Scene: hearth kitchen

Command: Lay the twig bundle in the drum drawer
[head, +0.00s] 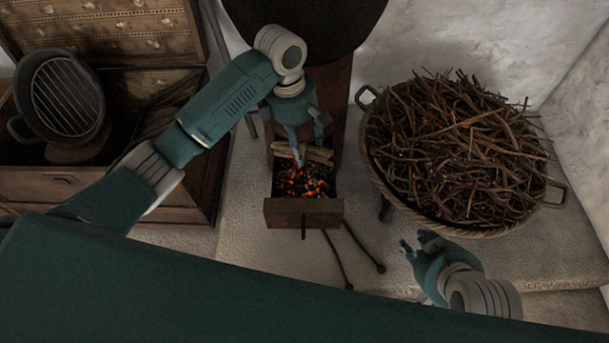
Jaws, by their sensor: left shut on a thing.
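The drum drawer (303,214) is pulled out at the centre of the head view, with glowing orange embers (305,182) inside. The twig bundle (318,154), a few pale sticks, lies crosswise at the drawer's back end. My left gripper (298,150) reaches down from above and is shut on the twig bundle. Whether the bundle touches the embers or drawer floor cannot be told. My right gripper (416,243) is empty, with its fingers apart, in front of the large basket.
A wide basket (556,196) heaped with twigs stands at the right. A dark round drum top (305,22) is behind the drawer. Fire tools (345,262) lie in front. An open wooden chest (165,212) with a grill pan (62,100) stands at the left.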

